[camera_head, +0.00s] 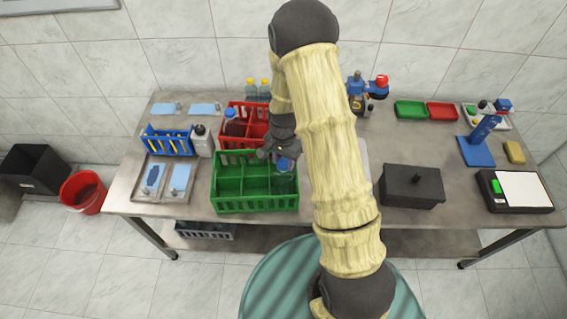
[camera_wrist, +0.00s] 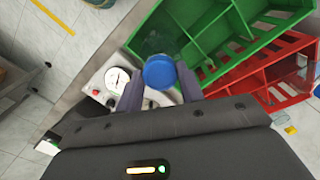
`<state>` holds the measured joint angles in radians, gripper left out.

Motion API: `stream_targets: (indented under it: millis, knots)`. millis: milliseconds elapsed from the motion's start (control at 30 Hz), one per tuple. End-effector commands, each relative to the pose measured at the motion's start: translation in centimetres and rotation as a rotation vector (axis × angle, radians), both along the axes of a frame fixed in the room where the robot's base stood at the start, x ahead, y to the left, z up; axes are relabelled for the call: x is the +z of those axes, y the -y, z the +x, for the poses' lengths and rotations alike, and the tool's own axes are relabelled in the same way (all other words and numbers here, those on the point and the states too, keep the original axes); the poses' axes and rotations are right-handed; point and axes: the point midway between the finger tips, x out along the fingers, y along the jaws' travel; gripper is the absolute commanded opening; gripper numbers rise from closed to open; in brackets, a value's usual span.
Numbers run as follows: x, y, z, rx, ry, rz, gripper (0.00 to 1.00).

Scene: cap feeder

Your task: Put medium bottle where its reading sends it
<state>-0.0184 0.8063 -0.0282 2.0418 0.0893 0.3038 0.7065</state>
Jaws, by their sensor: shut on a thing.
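My gripper (camera_head: 277,152) is shut on a clear bottle with a blue cap (camera_head: 283,165); the bottle looks upright. In the head view it is at the right compartment of the green crate (camera_head: 257,201); whether it is inside or just above I cannot tell. In the wrist view the blue cap (camera_wrist: 159,72) sits between my fingertips (camera_wrist: 160,85), with the clear body beyond it beside the green crate wall (camera_wrist: 205,62). A white-faced dial gauge (camera_wrist: 117,80) with a dark needle shows near my left finger; its value is too small to read.
A red crate (camera_head: 257,109) stands behind the green one and holds another blue-capped bottle (camera_head: 232,123). A blue rack (camera_head: 168,141) and white bottle (camera_head: 201,141) stand to the left. A black lidded box (camera_head: 411,186) is right of my arm. Green (camera_head: 410,109) and red (camera_head: 443,111) trays lie behind.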

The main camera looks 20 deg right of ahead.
Motion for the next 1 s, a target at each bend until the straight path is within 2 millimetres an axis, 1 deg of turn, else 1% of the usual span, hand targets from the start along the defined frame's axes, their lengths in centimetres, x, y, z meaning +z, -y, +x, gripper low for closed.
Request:
stream_targets:
  millis: [100, 200, 633, 667, 733, 767, 1000]
  knots:
    - [-1.3, 0.0, 0.0, 0.000, -0.004, -0.001, 0.17]
    - [-2.1, 0.0, 0.0, 0.000, -0.001, 0.000, 0.17]
    - [-2.8, 0.0, 0.1, 0.000, 0.001, 0.000, 0.17]
    - [-2.7, 0.0, 0.0, 0.000, 0.000, 0.000, 0.43]
    - [-2.7, 0.0, 0.0, 0.000, 0.000, 0.000, 0.57]
    - [-2.7, 0.0, 0.0, 0.000, 0.000, 0.000, 0.59]
    - [-2.7, 0.0, 0.0, -0.001, 0.000, 0.000, 0.59]
